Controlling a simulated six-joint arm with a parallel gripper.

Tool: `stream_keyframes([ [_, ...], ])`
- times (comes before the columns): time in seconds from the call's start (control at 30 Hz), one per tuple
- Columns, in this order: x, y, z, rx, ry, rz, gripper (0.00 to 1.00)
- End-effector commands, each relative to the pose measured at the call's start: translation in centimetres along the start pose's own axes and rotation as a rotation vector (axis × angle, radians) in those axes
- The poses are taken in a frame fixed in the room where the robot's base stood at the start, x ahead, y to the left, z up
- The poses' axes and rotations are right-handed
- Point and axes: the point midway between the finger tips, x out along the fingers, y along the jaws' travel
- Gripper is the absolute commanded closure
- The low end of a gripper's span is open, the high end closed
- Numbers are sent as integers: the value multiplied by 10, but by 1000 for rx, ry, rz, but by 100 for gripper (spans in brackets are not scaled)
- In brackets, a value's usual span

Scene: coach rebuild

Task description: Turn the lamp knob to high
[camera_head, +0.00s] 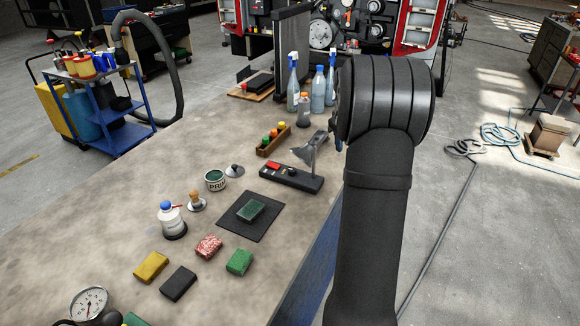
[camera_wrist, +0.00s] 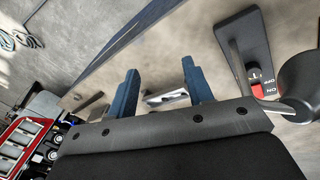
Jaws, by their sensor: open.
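The lamp has a long black base (camera_head: 300,181) on the workbench and a grey cone-shaped shade (camera_head: 308,153) above it. A red switch (camera_head: 273,166) sits at the base's left end, with a small dark knob (camera_head: 291,172) beside it. In the wrist view the base (camera_wrist: 248,30) is at the upper right, with the red switch (camera_wrist: 257,88) marked ON and OFF. The shade shows dark at the right edge. My gripper (camera_wrist: 159,66) is open, its two blue fingers apart and left of the base. The black arm hides it in the head view.
Spray bottles (camera_head: 293,85) stand behind. The bench's blue side edge (camera_head: 312,262) runs close to the right of the lamp.

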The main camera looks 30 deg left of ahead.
Motion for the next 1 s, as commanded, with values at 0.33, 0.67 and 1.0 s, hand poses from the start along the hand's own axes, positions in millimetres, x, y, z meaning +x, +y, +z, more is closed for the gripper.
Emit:
stream_keyframes([
  [0.33,-74,-117,-126,-786,-203,-36,53],
  [0.67,-92,-172,-148,-1026,-342,-82,53],
  [1.0,-41,-167,-130,-1024,-345,-86,53],
])
